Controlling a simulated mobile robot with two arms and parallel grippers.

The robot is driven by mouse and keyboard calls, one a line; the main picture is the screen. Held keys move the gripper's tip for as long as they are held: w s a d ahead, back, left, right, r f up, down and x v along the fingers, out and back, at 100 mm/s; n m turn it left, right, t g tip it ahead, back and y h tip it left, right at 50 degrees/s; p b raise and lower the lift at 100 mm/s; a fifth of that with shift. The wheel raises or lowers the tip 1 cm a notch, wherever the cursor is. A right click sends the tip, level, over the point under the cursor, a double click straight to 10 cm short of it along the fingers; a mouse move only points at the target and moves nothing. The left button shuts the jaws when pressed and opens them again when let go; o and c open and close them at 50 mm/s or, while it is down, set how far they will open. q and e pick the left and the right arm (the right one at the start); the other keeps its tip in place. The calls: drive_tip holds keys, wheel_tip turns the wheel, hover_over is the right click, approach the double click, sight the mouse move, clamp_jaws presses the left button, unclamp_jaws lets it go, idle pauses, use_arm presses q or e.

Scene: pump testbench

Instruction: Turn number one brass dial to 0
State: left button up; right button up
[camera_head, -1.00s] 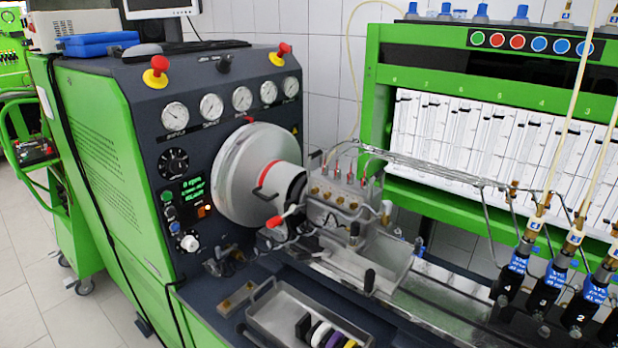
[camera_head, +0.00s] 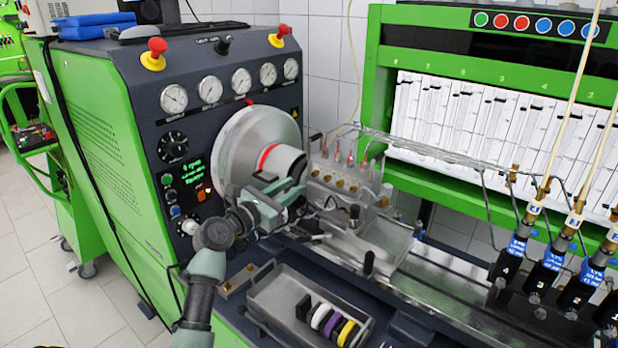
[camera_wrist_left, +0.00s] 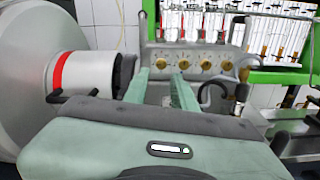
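Several brass dials sit in a row on the grey pump block. In the left wrist view the leftmost brass dial (camera_wrist_left: 161,63) shows just beyond and between my fingertips, with another brass dial (camera_wrist_left: 186,62) beside it. No dial numbers are readable. In the head view the brass dials (camera_head: 340,184) show small on the pump block (camera_head: 367,197). My left gripper (camera_head: 298,188) is in front of the pump block, left of most dials. In the wrist view its fingers (camera_wrist_left: 160,76) are apart, with nothing seen between them. Contact with a dial cannot be told. My right gripper is not in view.
A large silver flywheel (camera_head: 240,150) with a red-banded hub stands close left of the gripper. A metal tray (camera_head: 262,300) holding coloured rings lies below in front. Black injectors (camera_head: 548,270) and thin metal pipes (camera_head: 425,152) are at the right. The rail right of the pump is clear.

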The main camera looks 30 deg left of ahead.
sight(313, 175)
use_arm(q)
drive_tip(key=w, duration=0.2)
drive_tip(key=w+p, duration=0.1)
drive_tip(key=w, duration=0.4)
drive_tip(key=shift+w+d, duration=0.2)
drive_tip(key=shift+d, duration=0.2)
clamp_jaws()
